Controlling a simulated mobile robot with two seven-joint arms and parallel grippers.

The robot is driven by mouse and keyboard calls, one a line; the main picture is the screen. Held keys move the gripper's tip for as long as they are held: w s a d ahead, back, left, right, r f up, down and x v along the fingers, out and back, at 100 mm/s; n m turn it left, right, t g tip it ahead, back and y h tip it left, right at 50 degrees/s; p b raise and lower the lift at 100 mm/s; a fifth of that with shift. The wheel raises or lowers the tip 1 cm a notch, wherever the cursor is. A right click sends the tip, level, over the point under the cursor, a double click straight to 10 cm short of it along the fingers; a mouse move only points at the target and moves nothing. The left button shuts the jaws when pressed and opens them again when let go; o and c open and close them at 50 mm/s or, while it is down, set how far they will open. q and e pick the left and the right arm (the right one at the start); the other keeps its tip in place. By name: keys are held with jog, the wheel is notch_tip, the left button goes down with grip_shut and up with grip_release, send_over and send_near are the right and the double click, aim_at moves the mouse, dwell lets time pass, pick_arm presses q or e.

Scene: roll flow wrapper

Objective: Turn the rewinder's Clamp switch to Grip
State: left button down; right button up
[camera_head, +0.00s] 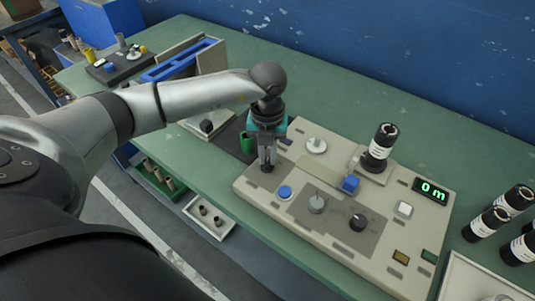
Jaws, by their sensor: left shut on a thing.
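The rewinder (262,198) is a beige console on the green bench, with a green display reading "0 m". My left gripper (267,165) points down at its left end, with its fingers shut on a small dark part. The fingers hide most of that part, so I cannot tell whether it is the Clamp switch. On the grey panel stand a grey knob (317,204) and a black knob (358,222), both clear of the gripper. Their labels are too small to read. My right gripper is not in view.
A blue button (285,192) sits close to the gripper. A dark roll (380,147) stands upright at the console's back, near a blue block (350,184). Several dark rolls (487,222) stand at the right. A green cup (247,143) is left of the gripper.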

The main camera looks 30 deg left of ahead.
pick_arm(q)
jog(key=shift+m, duration=0.3)
jog(key=m+b, duration=0.1)
jog(key=m, duration=0.4)
jog(key=shift+d, duration=0.15)
jog(key=m+b, duration=0.1)
jog(key=m, duration=0.5)
jog(key=shift+d+b, duration=0.2)
jog(key=shift+b, duration=0.1)
dwell(0.3)
jog(key=c, duration=0.9)
grip_release()
jog(key=shift+o, duration=0.2)
